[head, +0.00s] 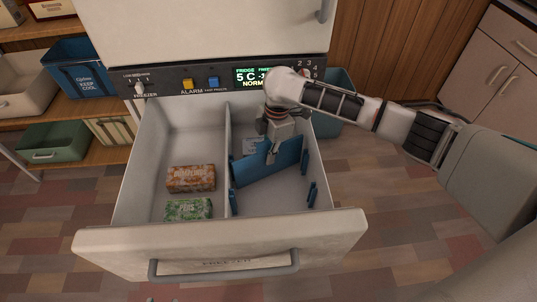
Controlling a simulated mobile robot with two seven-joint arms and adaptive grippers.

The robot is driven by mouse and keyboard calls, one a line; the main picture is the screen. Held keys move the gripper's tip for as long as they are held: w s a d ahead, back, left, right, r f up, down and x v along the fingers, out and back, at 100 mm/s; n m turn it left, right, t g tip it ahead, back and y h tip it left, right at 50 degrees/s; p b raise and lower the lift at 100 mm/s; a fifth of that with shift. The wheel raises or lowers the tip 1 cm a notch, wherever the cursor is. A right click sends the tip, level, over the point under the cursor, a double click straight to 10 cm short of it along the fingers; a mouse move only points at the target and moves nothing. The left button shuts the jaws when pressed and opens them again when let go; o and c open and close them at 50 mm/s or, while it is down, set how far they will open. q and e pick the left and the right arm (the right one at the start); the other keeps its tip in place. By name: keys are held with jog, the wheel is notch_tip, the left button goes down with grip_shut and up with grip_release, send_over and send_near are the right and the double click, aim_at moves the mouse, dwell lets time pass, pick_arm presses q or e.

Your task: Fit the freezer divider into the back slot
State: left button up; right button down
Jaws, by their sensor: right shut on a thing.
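The blue freezer divider (252,171) is in the right compartment of the open freezer drawer (220,246). It stands skewed, its left end nearer the drawer front than its right end. My right gripper (272,155) is shut on its upper middle from above. Small blue slot brackets show on the compartment sides: a front right one (312,195) and a front left one (232,203). My left gripper is not in view.
A white wall (228,130) splits the drawer lengthwise. An orange box (191,178) and a green peas packet (188,209) lie in the left compartment. The control panel (210,83) is just behind the drawer. The right compartment's front part is clear.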

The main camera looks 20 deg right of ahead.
jog(key=shift+f, duration=0.2)
jog(key=c, duration=2.2)
grip_release()
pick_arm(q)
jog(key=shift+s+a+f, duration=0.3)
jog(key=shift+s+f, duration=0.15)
